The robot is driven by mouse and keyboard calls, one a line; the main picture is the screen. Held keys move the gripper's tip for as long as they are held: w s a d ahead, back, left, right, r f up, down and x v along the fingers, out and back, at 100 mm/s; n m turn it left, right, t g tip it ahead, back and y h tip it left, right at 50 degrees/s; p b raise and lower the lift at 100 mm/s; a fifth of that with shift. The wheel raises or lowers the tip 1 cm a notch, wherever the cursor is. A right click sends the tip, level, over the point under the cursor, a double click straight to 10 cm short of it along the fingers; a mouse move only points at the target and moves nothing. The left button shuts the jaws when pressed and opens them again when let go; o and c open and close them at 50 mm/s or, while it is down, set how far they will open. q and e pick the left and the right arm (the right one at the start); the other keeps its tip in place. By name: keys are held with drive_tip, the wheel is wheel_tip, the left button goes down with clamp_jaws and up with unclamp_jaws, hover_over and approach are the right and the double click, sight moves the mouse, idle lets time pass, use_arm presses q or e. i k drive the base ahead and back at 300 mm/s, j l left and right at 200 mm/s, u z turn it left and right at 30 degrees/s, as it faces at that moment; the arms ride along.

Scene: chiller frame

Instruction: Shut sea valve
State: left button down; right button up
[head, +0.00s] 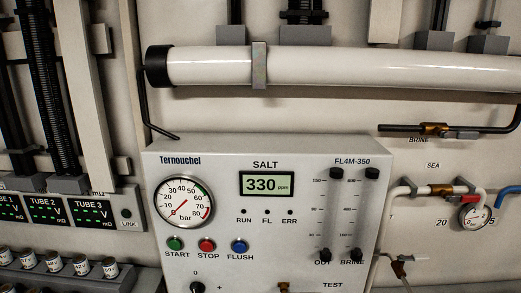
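The label SEA is at the right in the head view. Whether this valve is open or shut is not clear. Neither of my grippers is in view.
A white panel (225,150) reading SALT, with a pressure gauge (184,202), stands left of the valve. Above is a brass BRINE valve (435,129) on a black line. A small round gauge (474,216) and a blue part (508,193) are close by on the right.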

sight(463, 198)
drive_tip(key=z, duration=1.3)
